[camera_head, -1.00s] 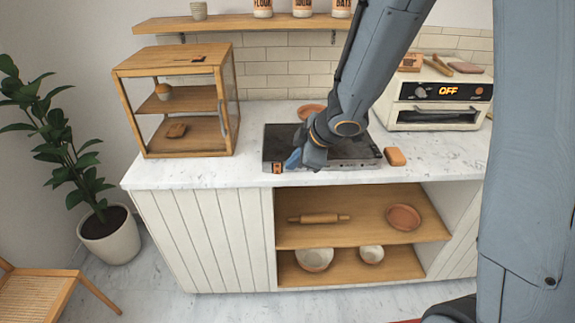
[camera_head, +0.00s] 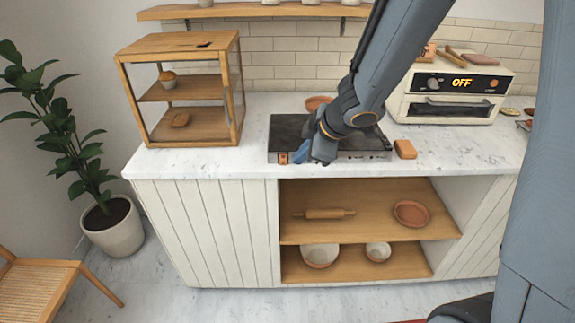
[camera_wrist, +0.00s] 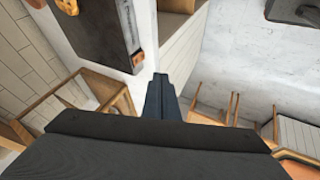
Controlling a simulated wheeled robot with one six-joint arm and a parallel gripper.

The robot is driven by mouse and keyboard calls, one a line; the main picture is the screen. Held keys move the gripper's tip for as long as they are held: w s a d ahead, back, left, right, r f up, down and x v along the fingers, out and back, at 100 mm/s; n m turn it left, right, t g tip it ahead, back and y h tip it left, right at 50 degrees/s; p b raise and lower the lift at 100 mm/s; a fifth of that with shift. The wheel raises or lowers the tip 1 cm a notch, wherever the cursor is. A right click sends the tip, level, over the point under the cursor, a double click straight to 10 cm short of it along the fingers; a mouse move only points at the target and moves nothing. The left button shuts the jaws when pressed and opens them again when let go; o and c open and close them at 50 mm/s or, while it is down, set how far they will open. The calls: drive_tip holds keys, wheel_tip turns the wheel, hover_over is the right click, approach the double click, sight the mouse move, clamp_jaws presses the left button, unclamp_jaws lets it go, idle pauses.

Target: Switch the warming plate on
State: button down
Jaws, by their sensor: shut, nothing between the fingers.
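The warming plate (camera_head: 285,128) is a flat dark slab on the marble counter, partly hidden by my arm. A small orange switch (camera_head: 283,158) is at the left end of its front face; its setting is too small to read. My gripper (camera_head: 300,148) is shut and empty, just right of the switch in the head view. Contact cannot be told there. In the wrist view the shut fingers (camera_wrist: 162,92) appear apart from the orange switch (camera_wrist: 138,60) at the corner of the warming plate (camera_wrist: 98,32).
A toaster oven (camera_head: 448,108) reading OFF stands to the right. A brown block (camera_head: 405,149) lies beside the plate's right end. A wooden display case (camera_head: 183,92) stands to the left. Open shelves (camera_head: 370,213) are below the counter. The counter's front left is clear.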

sight(281, 163)
drive_tip(key=b+x, duration=0.1)
drive_tip(key=x, duration=0.2)
drive_tip(key=w+b+x, duration=0.1)
drive_tip(key=x, duration=0.3)
drive_tip(key=b+x, duration=0.1)
drive_tip(key=x, duration=0.3)
drive_tip(key=shift+w+d+r, duration=0.25)
drive_tip(key=shift+w+r, duration=0.05)
drive_tip(key=shift+w, duration=0.1)
drive_tip(key=shift+w+f+p, duration=0.15)
drive_tip(key=shift+w+p, duration=0.15)
drive_tip(key=shift+w, duration=0.6)
drive_tip(key=shift+w+p, duration=0.2)
drive_tip(key=shift+p, duration=0.1)
drive_tip(key=shift+r+p, duration=0.8)
drive_tip(key=shift+p, duration=0.35)
